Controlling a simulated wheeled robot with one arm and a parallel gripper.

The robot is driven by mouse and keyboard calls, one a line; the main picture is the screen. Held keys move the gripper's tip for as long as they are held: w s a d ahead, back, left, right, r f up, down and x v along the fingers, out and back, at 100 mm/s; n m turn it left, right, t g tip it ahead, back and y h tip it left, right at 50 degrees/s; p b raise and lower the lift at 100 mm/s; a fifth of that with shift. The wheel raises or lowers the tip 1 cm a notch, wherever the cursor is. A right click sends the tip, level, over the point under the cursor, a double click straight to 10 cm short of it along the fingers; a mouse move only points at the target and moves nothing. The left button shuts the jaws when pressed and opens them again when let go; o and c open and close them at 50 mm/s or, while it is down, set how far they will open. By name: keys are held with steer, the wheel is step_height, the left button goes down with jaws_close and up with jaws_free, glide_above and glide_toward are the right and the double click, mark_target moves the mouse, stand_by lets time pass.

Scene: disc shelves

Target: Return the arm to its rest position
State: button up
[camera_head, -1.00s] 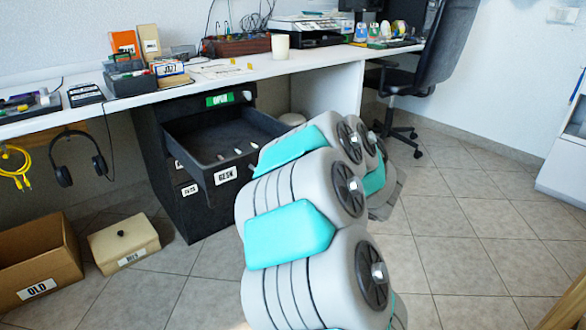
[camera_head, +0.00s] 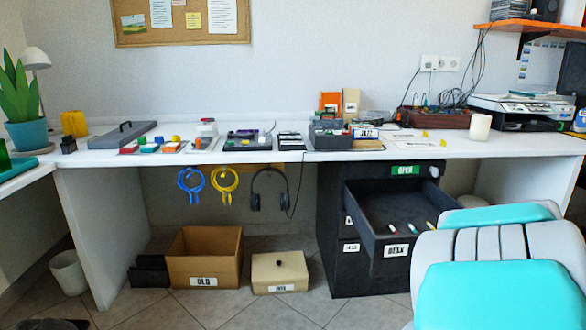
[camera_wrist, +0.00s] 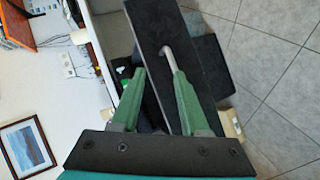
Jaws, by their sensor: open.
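My arm (camera_head: 495,285), grey and turquoise, fills the lower right of the head view. My gripper is outside that view. In the wrist view my gripper (camera_wrist: 157,66) shows two green fingers, apart, with nothing held between them. A pale curved handle (camera_wrist: 171,50) on a dark panel shows just beyond the right fingertip. I cannot tell whether they touch. The top drawer (camera_head: 397,251), labelled DESK, of the black cabinet (camera_head: 338,270) stands pulled out under the desk, with several pens in it.
A long white desk (camera_head: 265,156) carries trays and boxes. An open OLD carton (camera_head: 205,270) and a beige lidded box (camera_head: 280,273) stand on the floor left of the cabinet. Headphones (camera_head: 268,190) and coiled cables hang under the desk. Tiled floor (camera_wrist: 272,60) is clear in the wrist view.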

steer(key=s+a+f+m+g+y+p, duration=0.1)
steer(key=s+a+f+m+g+y, duration=0.2)
steer(key=s+a, duration=0.65)
steer(key=s+a+f+m+g+p, duration=0.2)
steer(key=s+a+f+m+g, duration=0.15)
steer(key=s+a+g, duration=0.55)
steer(key=s+a+r+m+g+y+p, duration=0.1)
steer(key=s+a+m+y, duration=0.1)
steer(key=s+a, duration=1.1)
steer(key=shift+s+r+m+y, duration=0.4)
steer(key=shift+s+y, duration=0.4)
steer(key=shift+s, duration=0.3)
